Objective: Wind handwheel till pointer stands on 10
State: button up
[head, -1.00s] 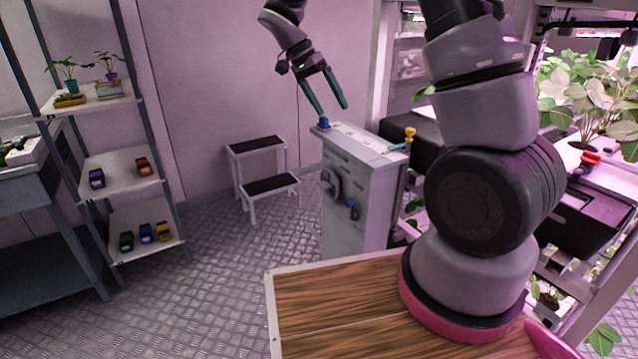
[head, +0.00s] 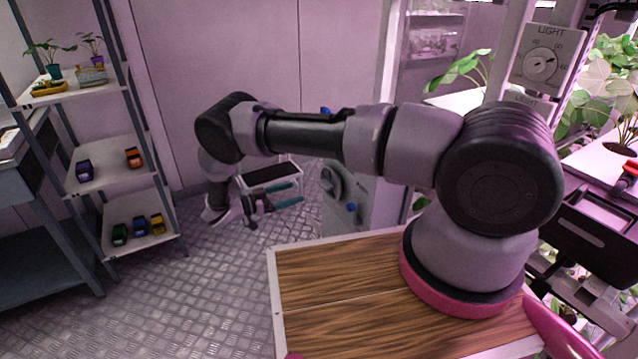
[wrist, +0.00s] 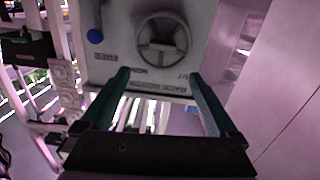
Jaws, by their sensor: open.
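The handwheel (head: 331,184) is a grey spoked wheel on the front of the grey cabinet (head: 372,205), partly hidden behind my arm in the head view. The wrist view shows the handwheel (wrist: 163,40) whole and upside down, straight ahead beyond the fingertips. My gripper (head: 301,191) is open and empty, with its teal fingers pointing at the cabinet front, apart from the wheel. Both fingers of my gripper (wrist: 159,76) show in the wrist view, spread wide. Small labels and a strip lie beside the wheel; no pointer reading on the cabinet is legible.
A blue knob (head: 351,208) sits beside the wheel. A step stool (head: 268,173) stands behind my gripper. A LIGHT dial (head: 541,65) hangs at the upper right. A shelf rack (head: 140,196) with toy cars and plants stands left. The metal floor between is open.

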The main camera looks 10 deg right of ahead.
aim_at(321, 186)
jog(key=shift+t, duration=0.4)
jog(key=x, duration=0.3)
jog(key=f+x, duration=0.1)
jog(key=x, duration=0.6)
jog(key=shift+w+d+f, duration=0.1)
jog(key=shift+d+f, duration=0.1)
jog(key=shift+d, duration=0.15)
jog(key=c, duration=1.4)
